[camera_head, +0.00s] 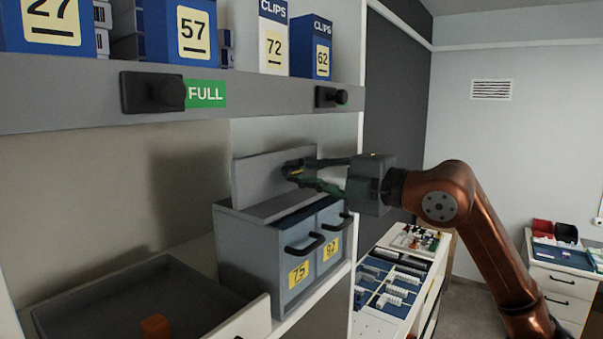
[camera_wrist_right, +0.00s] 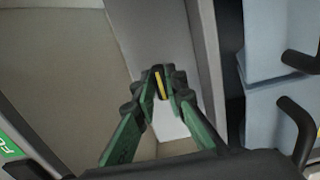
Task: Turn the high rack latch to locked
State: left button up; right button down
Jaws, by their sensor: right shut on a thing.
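The rack latch shows as a small dark knob with a yellow stripe (camera_wrist_right: 160,84) on the grey upright panel (camera_head: 262,172) that stands on top of the drawer unit. My right gripper (camera_head: 299,172) reaches in from the right, and its green fingers are shut on the knob. The right wrist view also shows the fingertips of this gripper (camera_wrist_right: 162,90) on both sides of the knob. The yellow stripe runs nearly upright in that view. The fingers hide much of the knob. My left gripper is not in view.
A drawer unit (camera_head: 248,247) with black handles sits below the panel. An open grey tray (camera_head: 245,320) with an orange thing in it lies lower left. Above runs a grey shelf edge (camera_head: 60,100) with black knobs and a green FULL label (camera_head: 206,94). Blue boxes (camera_head: 311,48) stand on it.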

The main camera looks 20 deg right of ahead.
jog(key=c, duration=2)
grip_release()
jog(key=shift+w, duration=0.1)
jog(key=shift+o, duration=0.2)
jog(key=v, duration=1.2)
